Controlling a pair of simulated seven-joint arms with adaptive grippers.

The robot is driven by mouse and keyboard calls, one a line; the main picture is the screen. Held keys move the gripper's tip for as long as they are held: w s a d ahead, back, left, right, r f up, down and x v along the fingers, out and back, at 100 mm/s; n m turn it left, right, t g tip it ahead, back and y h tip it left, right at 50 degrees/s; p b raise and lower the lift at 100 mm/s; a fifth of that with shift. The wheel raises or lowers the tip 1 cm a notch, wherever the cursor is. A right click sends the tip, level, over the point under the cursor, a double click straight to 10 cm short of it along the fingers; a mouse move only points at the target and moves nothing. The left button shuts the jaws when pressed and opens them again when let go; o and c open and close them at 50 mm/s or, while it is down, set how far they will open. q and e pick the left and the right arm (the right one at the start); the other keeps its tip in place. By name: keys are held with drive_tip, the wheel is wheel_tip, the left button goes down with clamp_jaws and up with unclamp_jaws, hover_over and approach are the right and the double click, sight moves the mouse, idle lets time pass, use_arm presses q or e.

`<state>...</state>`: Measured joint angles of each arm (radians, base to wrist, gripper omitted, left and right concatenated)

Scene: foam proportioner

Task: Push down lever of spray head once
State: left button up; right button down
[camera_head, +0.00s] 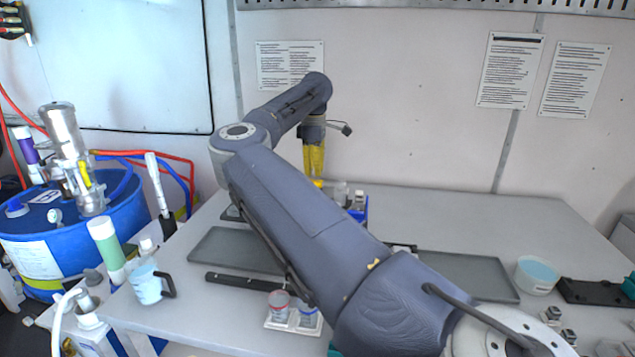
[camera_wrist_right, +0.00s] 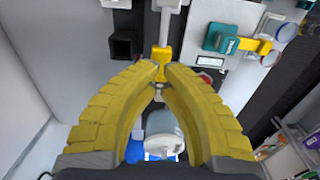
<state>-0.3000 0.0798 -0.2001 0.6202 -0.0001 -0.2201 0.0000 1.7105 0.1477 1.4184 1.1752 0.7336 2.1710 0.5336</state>
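The likely spray head is a silver cylinder (camera_head: 65,130) with a yellow lever (camera_head: 85,174), standing tilted on the blue drum at the far left of the head view. My right gripper (camera_head: 314,172) points down over the back of the bench, well to the right of that spray head. In the right wrist view its yellow fingers (camera_wrist_right: 158,73) arch together and their tips nearly meet. A bright yellow part on a pale rod (camera_wrist_right: 162,62) shows right at the tips; I cannot tell whether it is touched. My left gripper is not in view.
The blue drum (camera_head: 140,219) stands left of the bench with hoses around it. My right arm hides the bench middle.

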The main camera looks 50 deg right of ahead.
sight(315, 181)
drive_tip(key=shift+f, duration=2.4)
drive_tip(key=shift+r, duration=4.05)
